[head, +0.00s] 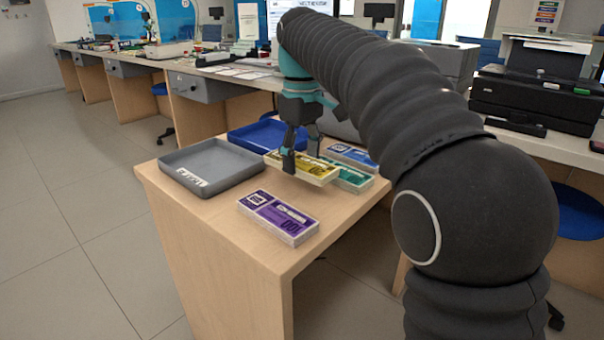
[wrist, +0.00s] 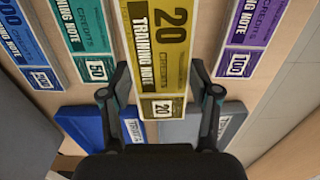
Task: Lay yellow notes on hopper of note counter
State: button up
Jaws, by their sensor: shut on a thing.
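The yellow notes (head: 322,171) are a flat banded bundle marked 20 in the wrist view (wrist: 160,35). My gripper (head: 300,152) is shut on the bundle, one finger on each long side. In the head view the bundle looks raised a little and overlaps the green bundle behind it; the exact gap to the table is unclear. I cannot tell for sure which machine is the note counter. A black machine (head: 538,98) stands on the counter at right, and a grey one (head: 450,60) stands behind my arm, partly hidden. No hopper is clearly visible.
On the wooden table (head: 205,225) are a purple bundle (head: 278,217), a green bundle (head: 352,179), a blue bundle (head: 350,155), a grey tray (head: 212,143) and a blue tray (head: 245,134). The long counter (head: 565,147) runs behind.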

aim_at(301, 188)
jog(key=shift+w+a+f, duration=0.1)
jog(key=shift+w+f, duration=0.1)
jog(key=shift+f, duration=0.15)
jog(key=shift+f+b, duration=0.6)
jog(key=shift+f, duration=1.2)
jog(key=shift+f, duration=0.15)
jog(key=o, duration=1.3)
jog(key=shift+s, duration=0.1)
jog(key=shift+c, duration=0.2)
notch_tip(301, 188, up, 12)
jog(key=p, duration=0.4)
jog(key=shift+r, duration=0.2)
